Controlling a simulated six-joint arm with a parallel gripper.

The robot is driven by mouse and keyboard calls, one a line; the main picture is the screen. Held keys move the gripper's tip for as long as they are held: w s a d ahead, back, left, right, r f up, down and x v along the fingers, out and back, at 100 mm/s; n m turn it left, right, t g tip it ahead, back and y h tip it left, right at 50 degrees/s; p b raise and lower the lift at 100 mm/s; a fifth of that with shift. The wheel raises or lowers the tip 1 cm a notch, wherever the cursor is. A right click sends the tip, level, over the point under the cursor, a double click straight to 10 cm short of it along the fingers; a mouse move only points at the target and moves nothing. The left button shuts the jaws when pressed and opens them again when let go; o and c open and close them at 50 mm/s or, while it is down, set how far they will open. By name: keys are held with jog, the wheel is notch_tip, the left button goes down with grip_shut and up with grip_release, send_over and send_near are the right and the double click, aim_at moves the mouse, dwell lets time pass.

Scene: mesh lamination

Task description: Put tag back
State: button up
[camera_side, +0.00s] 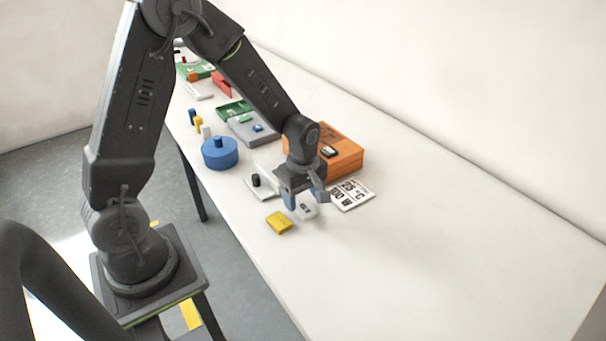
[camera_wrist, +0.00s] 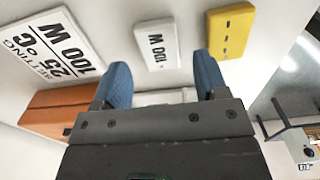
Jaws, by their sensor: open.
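My gripper (camera_side: 306,199) is open and empty, low over the table. In the wrist view its two blue fingers (camera_wrist: 162,82) stand apart, and the tag shows beyond the tips, roughly in line with the gap. A larger white setting card (camera_side: 352,194) with "100 W" and "25 °C" lies flat to the right; it also shows in the wrist view (camera_wrist: 38,48).
A yellow block (camera_side: 279,222) lies just left of the tag. An orange box (camera_side: 345,158) stands behind my gripper. A white holder with a black knob (camera_side: 257,181) and a blue round container (camera_side: 220,153) are to the left. The table's right part is clear.

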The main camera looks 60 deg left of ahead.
aim_at(303, 207)
notch_tip(303, 207, up, 10)
jog(key=s+d+r+m+t, duration=0.2)
jog(key=s+r+m, duration=0.4)
jog(key=s+m, duration=0.2)
jog(key=s+d+r+m+t, duration=0.3)
jog(key=s+r+m, duration=0.3)
jog(key=m, duration=0.4)
jog(key=shift+s+t, duration=0.3)
jog(key=shift+s, duration=0.6)
